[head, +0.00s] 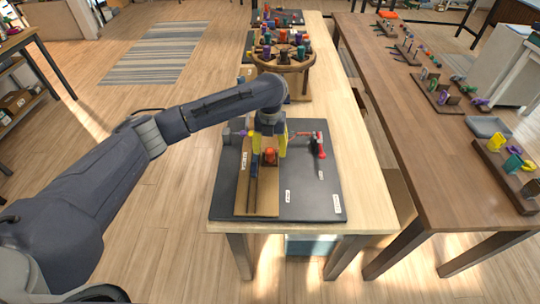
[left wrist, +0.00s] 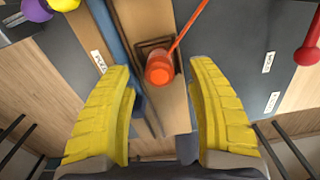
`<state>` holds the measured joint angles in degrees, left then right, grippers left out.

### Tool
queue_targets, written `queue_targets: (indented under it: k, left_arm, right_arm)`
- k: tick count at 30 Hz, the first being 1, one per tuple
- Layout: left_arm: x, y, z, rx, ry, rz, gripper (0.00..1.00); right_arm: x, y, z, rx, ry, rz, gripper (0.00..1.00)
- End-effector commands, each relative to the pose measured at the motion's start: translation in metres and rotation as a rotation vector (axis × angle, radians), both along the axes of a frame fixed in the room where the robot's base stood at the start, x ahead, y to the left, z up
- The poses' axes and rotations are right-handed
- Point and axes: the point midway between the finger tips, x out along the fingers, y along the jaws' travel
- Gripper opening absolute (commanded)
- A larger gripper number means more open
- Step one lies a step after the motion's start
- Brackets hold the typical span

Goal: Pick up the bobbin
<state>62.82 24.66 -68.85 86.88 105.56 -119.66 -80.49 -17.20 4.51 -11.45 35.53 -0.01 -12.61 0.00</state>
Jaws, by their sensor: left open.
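An orange-red bobbin (head: 270,155) stands in a small dark square holder on a wooden board (head: 262,207). The left wrist view shows the bobbin (left wrist: 159,70) from above, with an orange cord (left wrist: 190,25) running from it to the upper right. My left gripper (head: 268,146) is over the board with its yellow fingers pointing down. In the left wrist view the left gripper (left wrist: 160,90) is open and empty, with the bobbin showing between its fingers. Whether the fingers are level with the bobbin is hard to tell. My right gripper is not in view.
The board lies on a dark mat (head: 310,200) on a light wood table (head: 375,215). A red-and-black item (head: 318,146) stands to the right. A round wooden stand (head: 284,64) with several coloured bobbins is farther back. The mat's front right is mostly clear.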

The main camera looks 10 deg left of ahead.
Motion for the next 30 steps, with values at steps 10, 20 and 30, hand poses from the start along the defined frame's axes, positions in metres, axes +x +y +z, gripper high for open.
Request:
queue_targets:
  k: [10, 20, 30]
  left_arm:
    - [0.001, 0.001, -0.029, 0.0, 0.0, 0.0, 0.57]
    - [0.001, 0.001, -0.03, 0.0, -0.001, 0.0, 0.51]
    - [0.001, 0.001, -0.029, 0.0, -0.001, 0.0, 0.11]
  right_arm:
    - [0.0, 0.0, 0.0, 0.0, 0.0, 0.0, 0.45]
    - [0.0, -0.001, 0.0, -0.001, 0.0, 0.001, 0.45]
    - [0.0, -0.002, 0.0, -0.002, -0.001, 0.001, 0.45]
